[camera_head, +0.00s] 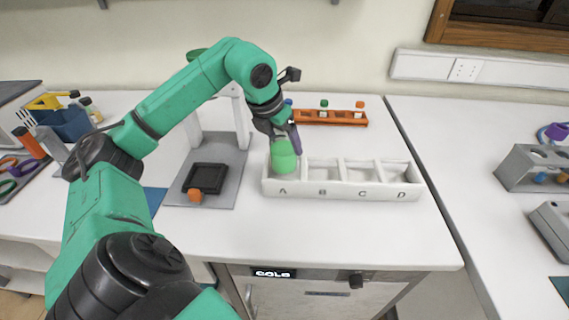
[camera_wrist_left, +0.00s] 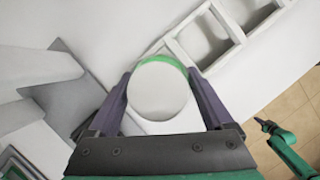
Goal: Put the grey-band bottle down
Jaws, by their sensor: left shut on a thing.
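My left gripper (camera_head: 284,130) is shut on a bottle (camera_head: 284,157), which looks green from the head. In the left wrist view the bottle's round pale top (camera_wrist_left: 157,92) with a green edge sits between the two purple fingers. The bottle is at compartment A of the white rack (camera_head: 342,191), the leftmost one. I cannot tell whether it touches the rack floor. No grey band is clearly visible. Compartments B, C and D look empty. A green arm with a dark end (camera_wrist_left: 266,127), probably my right one, shows in the left wrist view; its jaws are unclear.
An orange rack (camera_head: 330,118) with small capped vials stands behind the white rack. A grey stand with a black tray (camera_head: 205,178) is to the left. A grey holder (camera_head: 530,170) stands on the right bench. The counter in front of the white rack is clear.

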